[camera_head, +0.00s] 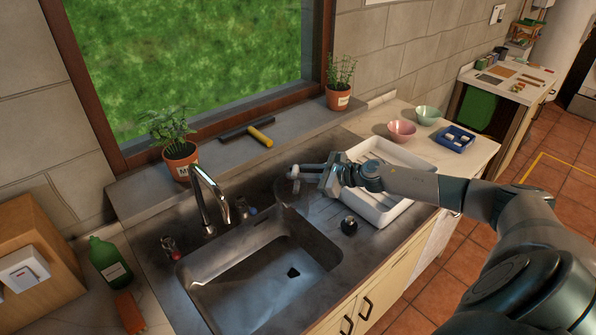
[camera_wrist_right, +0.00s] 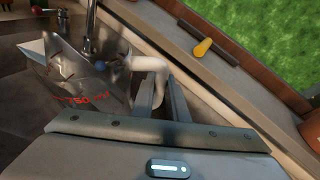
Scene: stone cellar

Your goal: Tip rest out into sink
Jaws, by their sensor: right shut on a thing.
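A clear jug (camera_wrist_right: 88,75) with red markings and a pale handle (camera_wrist_right: 150,66) is in my right gripper (camera_wrist_right: 165,98). The gripper is shut on the handle. In the head view the jug (camera_head: 291,192) is hard to make out against the dark metal, near the back right corner of the sink. Its tilt and any contents cannot be told clearly. The sink (camera_head: 215,270) is a grey metal basin with a dark drain hole. My right gripper (camera_head: 308,174) reaches in from the right, above the drainboard side. My left gripper is not in view.
A chrome tap (camera_head: 212,190) stands behind the basin. A white dish tray (camera_head: 385,210) lies under my right forearm, with a dark round object (camera_head: 349,225) beside it. A green bottle (camera_head: 108,261) stands left.

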